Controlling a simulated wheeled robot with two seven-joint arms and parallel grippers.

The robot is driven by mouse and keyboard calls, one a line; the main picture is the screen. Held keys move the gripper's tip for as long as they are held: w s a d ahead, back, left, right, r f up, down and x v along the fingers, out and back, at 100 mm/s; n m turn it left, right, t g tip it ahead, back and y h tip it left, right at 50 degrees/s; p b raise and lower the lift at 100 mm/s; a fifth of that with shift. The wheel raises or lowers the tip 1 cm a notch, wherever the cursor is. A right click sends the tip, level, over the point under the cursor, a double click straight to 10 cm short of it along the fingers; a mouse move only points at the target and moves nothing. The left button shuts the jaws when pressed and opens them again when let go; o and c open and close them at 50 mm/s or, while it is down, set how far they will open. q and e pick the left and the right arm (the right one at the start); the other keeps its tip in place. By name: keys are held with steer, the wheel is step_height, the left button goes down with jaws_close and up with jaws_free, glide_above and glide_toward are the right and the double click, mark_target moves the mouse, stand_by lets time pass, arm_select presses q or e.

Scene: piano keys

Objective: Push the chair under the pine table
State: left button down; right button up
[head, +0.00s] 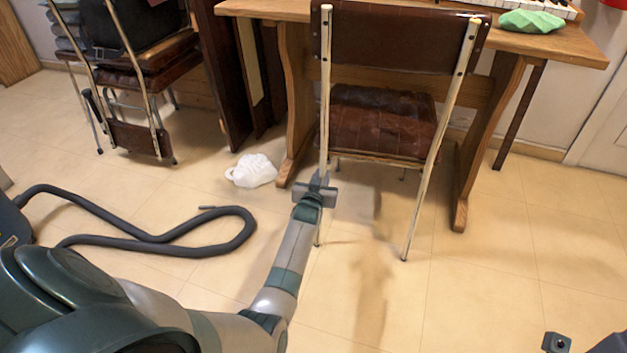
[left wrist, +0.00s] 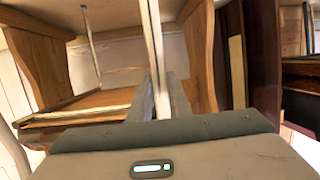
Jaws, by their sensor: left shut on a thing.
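The chair (head: 383,122) has a brown leather seat, a dark backrest and pale metal legs. It stands with its backrest toward me at the pine table (head: 265,9), its seat between the table's wooden legs. The backrest stands in front of the table's near edge and rises above it. My left gripper (head: 317,184) is shut on the chair's left near leg, below seat level. In the left wrist view that pale leg (left wrist: 154,45) runs between the fingers (left wrist: 162,98). Part of my right gripper (head: 557,343) shows at the bottom right corner; its jaws are unclear.
A white crumpled bag (head: 252,171) lies left of the table. A grey hose (head: 150,240) curls on the floor at left. A keyboard (head: 548,6) and a green object (head: 531,22) are on the table. Floor at right is clear.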

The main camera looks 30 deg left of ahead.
arm_select(q)
steer(key=shift+w+d+r, duration=0.15)
steer(key=shift+w+r, duration=0.1)
steer(key=shift+w+d, duration=0.15)
steer(key=shift+w, duration=0.35)
steer(key=c, duration=1.4)
jaws_free()
steer(key=shift+o, duration=0.2)
steer(key=shift+f, duration=0.1)
steer(key=shift+s+f, duration=0.1)
steer(key=shift+s, duration=0.05)
